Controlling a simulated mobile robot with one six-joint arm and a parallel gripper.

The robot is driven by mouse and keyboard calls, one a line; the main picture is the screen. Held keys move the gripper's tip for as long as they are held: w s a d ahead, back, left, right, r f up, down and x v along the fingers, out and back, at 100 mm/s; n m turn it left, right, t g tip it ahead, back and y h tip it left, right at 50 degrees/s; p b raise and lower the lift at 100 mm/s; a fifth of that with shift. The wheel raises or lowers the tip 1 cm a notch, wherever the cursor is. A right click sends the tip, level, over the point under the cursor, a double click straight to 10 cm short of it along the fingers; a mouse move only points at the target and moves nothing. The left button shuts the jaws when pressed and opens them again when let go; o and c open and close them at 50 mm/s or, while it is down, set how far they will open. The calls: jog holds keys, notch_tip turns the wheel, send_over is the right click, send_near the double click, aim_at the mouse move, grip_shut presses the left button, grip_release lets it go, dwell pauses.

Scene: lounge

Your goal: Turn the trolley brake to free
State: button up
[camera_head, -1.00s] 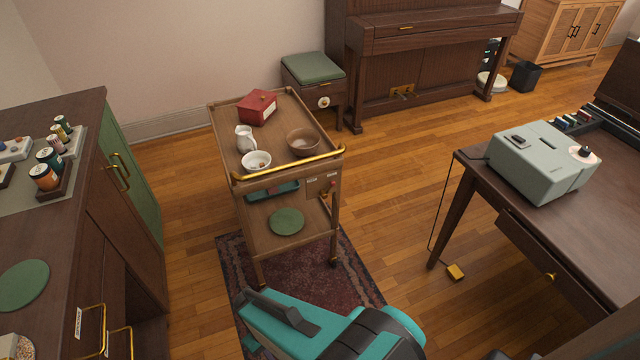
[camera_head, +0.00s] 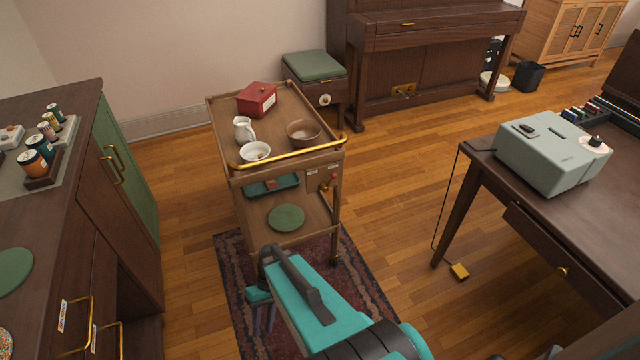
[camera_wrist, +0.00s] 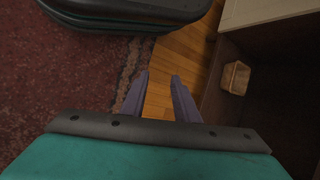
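The wooden trolley (camera_head: 290,167) with a brass push rail stands in the middle of the head view, partly on a patterned rug. On its near right side, below the rail, is a small panel with pale labels and a red knob-like part (camera_head: 325,185), which looks like the brake; its setting is too small to read. My gripper (camera_head: 262,318) hangs low in front of the trolley's near left leg, apart from the brake. In the wrist view my gripper (camera_wrist: 160,82) has its two fingers apart with nothing between them, above the rug edge and wooden floor.
The trolley top holds a red box (camera_head: 257,99), a white jug (camera_head: 243,130), a white bowl (camera_head: 255,152) and a brown bowl (camera_head: 304,132). A dark cabinet (camera_head: 128,200) stands left, a desk (camera_head: 530,195) right.

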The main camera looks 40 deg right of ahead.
jog(key=w+d+r+t+y+b, duration=0.3)
jog(key=w+d+r+t+b, duration=0.15)
jog(key=w+d, duration=0.65)
jog(key=n+t+b, duration=0.4)
jog(key=t+b, duration=0.8)
jog(key=t, duration=0.2)
send_near(330, 183)
jog(key=shift+w+d+r, duration=0.25)
jog(key=shift+d+r, duration=0.25)
jog(key=shift+d, duration=0.15)
jog(key=shift+w+a, duration=0.1)
jog(key=b+x, duration=0.2)
jog(key=x, duration=1.1)
jog(key=shift+w+a+r, duration=0.2)
